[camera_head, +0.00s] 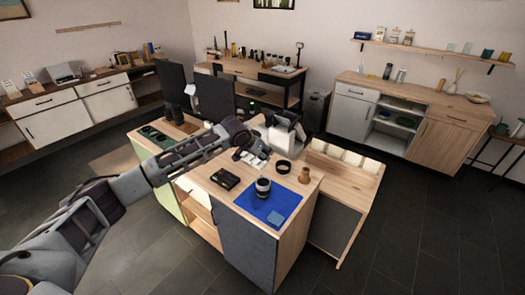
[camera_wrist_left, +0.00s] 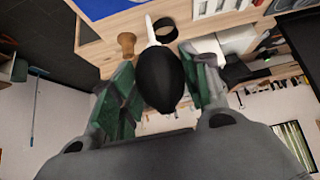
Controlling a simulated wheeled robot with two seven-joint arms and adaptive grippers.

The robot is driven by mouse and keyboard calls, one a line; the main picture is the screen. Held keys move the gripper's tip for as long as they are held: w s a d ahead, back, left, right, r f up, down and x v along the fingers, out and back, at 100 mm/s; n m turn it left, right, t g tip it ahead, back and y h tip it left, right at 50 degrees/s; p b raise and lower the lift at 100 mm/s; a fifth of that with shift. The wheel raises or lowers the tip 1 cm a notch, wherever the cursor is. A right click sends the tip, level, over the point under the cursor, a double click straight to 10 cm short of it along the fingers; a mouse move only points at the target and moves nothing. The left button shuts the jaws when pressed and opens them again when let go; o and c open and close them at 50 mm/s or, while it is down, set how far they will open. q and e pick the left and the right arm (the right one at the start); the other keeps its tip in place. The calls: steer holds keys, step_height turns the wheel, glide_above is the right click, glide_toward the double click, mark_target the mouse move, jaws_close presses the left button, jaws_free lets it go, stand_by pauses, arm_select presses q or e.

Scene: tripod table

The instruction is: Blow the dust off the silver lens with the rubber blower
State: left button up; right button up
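The silver lens (camera_head: 263,187), silver-white with dark bands, stands upright on a blue mat (camera_head: 262,209) on the wooden worktop. My left gripper (camera_head: 243,140) is above the back part of the worktop, behind and left of the lens. In the left wrist view its green-padded fingers (camera_wrist_left: 162,88) are on both sides of the rubber blower (camera_wrist_left: 163,80), a black bulb with a white nozzle, and appear shut on it. The nozzle points away from the wrist. The blower is hard to make out in the head view. The lens is not visible in the wrist view. My right gripper is not in view.
A black ring (camera_head: 283,167), a wooden pot-shaped piece (camera_head: 304,175) and a black tray (camera_head: 225,178) stand around the mat. A white machine (camera_head: 280,135) is behind the worktop's middle. A lower box with pale compartments (camera_head: 345,158) adjoins on the right.

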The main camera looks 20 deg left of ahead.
mark_target(262, 161)
arm_select(q)
steer(key=shift+f, duration=0.15)
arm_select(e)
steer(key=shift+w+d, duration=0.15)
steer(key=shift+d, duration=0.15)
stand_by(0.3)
arm_select(q)
steer(key=shift+f+b, duration=0.3)
steer(key=shift+f, duration=0.8)
steer(key=shift+d+f, duration=0.1)
steer(key=shift+f, duration=0.6)
steer(key=shift+f+b, duration=0.45)
steer(key=shift+f, duration=0.6)
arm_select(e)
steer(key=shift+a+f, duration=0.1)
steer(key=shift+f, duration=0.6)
